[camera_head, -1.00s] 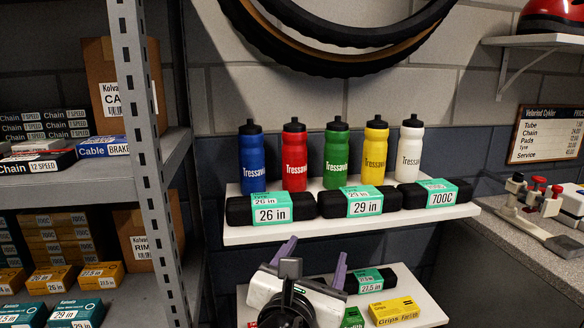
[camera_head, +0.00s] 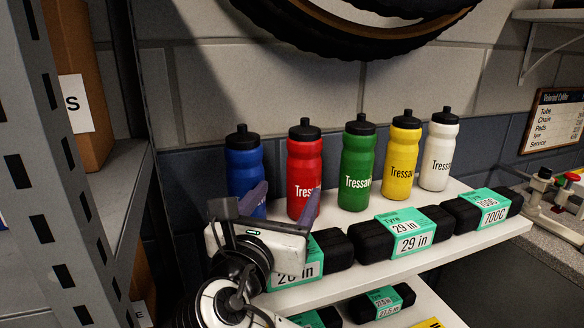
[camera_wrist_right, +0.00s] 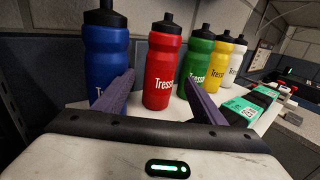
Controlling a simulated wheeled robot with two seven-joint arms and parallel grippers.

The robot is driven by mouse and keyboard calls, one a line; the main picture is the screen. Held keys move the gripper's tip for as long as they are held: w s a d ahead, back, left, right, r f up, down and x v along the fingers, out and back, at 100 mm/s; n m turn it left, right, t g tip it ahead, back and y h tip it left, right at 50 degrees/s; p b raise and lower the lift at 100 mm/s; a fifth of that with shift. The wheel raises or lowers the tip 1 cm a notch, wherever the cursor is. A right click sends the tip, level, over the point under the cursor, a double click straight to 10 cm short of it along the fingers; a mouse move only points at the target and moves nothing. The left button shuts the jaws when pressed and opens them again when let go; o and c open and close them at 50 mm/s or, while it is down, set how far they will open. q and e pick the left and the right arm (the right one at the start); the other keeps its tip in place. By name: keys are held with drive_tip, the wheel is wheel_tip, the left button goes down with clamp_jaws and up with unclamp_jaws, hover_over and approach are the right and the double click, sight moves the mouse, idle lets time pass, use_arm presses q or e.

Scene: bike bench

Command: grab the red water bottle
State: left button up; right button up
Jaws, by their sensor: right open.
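The red water bottle (camera_head: 304,165) with a black cap stands upright on the white upper shelf (camera_head: 425,255), between the blue bottle (camera_head: 244,165) and the green bottle (camera_head: 358,165). My right gripper (camera_head: 284,198) is open, in front of the blue and red bottles, its purple fingers reaching toward them. In the right wrist view the red bottle (camera_wrist_right: 162,62) stands upright ahead, between the two open fingers (camera_wrist_right: 160,100) and a little beyond their tips. The fingers look apart from it. Its lower front is partly hidden by a finger in the head view. My left gripper is out of view.
A yellow bottle (camera_head: 402,150) and a white bottle (camera_head: 439,155) stand to the right. Black tyre packs with green labels (camera_head: 407,234) line the shelf's front. A grey metal rack (camera_head: 50,190) rises at the left. A tyre (camera_head: 350,30) hangs above.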

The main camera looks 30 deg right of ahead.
sight(299, 175)
drive_tip(key=x, duration=0.3)
drive_tip(key=shift+d, duration=0.4)
drive_tip(key=x, duration=0.5)
drive_tip(key=shift+p, duration=0.3)
drive_tip(key=shift+w+d, duration=0.2)
drive_tip(key=shift+w, duration=0.05)
drive_tip(key=c, duration=0.8)
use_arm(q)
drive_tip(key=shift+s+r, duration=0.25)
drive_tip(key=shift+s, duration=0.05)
use_arm(e)
drive_tip(key=shift+c, duration=0.2)
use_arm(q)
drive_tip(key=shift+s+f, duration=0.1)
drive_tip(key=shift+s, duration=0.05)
use_arm(e)
drive_tip(key=shift+r, duration=0.1)
